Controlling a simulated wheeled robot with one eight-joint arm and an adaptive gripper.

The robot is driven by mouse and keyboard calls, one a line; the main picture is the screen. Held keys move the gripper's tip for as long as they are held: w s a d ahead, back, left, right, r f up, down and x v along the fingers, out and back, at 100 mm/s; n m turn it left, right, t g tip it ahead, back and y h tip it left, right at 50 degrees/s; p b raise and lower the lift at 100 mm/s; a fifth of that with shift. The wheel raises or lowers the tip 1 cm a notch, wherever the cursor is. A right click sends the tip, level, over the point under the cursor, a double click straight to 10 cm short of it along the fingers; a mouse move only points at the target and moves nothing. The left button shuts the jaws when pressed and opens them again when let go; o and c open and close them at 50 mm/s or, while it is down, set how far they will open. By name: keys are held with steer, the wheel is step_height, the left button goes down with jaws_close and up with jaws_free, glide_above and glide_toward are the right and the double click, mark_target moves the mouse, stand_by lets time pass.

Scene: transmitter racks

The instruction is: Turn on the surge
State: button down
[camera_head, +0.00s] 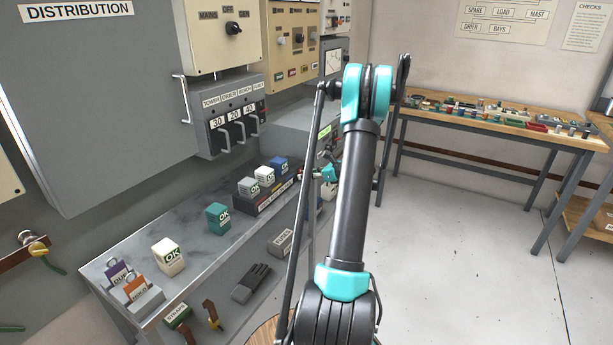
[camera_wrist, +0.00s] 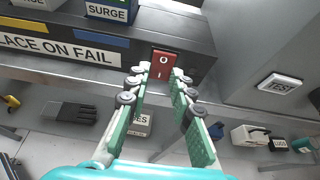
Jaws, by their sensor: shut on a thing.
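A dark box (camera_wrist: 30,48) bears a label ending "LACE ON FAIL" and has a red rocker switch (camera_wrist: 163,66) marked O above and I below on its front. A blue block labelled SURGE (camera_wrist: 108,12) sits on top of the box, just left of the switch. The box also shows on the bench in the head view (camera_head: 262,201), with the blue block (camera_head: 280,166) at its far end. My gripper (camera_wrist: 161,72) has its fingertips on either side of the red switch, shut on it. In the head view my gripper (camera_head: 328,174) is small and partly hidden by my arm.
A grey housing with a white TEST button (camera_wrist: 279,86) stands right of the switch. A black glove (camera_head: 252,283) lies below. Floor at right is clear.

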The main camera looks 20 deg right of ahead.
steer(key=shift+f, duration=0.1)
steer(key=shift+f+t+y, duration=0.3)
steer(key=shift+t+y, duration=0.6)
steer(key=shift+t, duration=0.3)
steer(key=c, duration=1.3)
jaws_free()
steer(key=v, duration=1.2)
steer(key=shift+d, duration=0.1)
steer(key=shift+f, duration=0.1)
